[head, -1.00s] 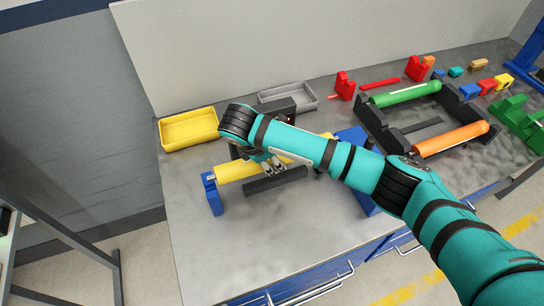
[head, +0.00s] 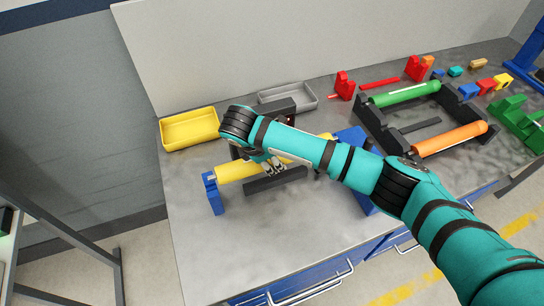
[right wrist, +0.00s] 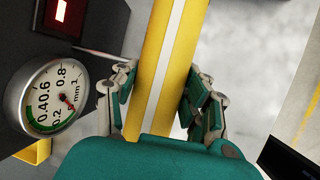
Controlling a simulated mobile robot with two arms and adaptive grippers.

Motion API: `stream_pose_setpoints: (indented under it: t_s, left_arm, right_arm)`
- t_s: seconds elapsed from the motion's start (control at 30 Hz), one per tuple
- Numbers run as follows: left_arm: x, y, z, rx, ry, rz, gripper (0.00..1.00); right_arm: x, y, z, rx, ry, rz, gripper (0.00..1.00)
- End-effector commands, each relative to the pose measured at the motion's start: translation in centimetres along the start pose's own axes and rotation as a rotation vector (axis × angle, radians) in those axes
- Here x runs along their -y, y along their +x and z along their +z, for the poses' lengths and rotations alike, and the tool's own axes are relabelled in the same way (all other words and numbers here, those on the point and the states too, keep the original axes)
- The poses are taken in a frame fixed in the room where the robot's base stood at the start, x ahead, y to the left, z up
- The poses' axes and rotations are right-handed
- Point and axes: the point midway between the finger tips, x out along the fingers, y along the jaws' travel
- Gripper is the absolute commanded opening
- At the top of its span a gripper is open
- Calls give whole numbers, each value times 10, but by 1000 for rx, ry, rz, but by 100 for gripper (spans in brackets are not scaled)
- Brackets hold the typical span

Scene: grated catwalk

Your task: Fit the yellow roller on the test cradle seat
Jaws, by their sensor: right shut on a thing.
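The yellow roller (head: 236,170) lies lengthwise over the test cradle, its left end at the blue end post (head: 212,194) of the cradle. The other blue end block (head: 352,136) is partly behind my arm, and the roller's right end is mostly hidden there. I cannot tell whether the ends are fully seated. My right gripper (head: 272,166) is shut on the roller near its middle. In the right wrist view my fingers (right wrist: 160,85) stand on either side of the roller (right wrist: 158,100), which has a white stripe. My left gripper is not in view.
A dial gauge (right wrist: 46,98) is beside the roller. A yellow tray (head: 190,130) and a grey tray (head: 300,92) stand behind. A black frame with a green roller (head: 405,94) and an orange roller (head: 450,138) is at right. The front left tabletop is clear.

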Motion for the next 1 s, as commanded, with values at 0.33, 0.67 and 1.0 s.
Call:
stream_pose_setpoints:
  t_s: [0.33,0.67,1.0]
  left_arm:
    - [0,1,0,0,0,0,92]
    - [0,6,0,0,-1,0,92]
    - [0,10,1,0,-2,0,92]
  right_arm:
    - [0,2,-1,0,1,2,0]
    - [2,14,-6,0,1,1,0]
    - [5,26,-11,1,0,2,0]
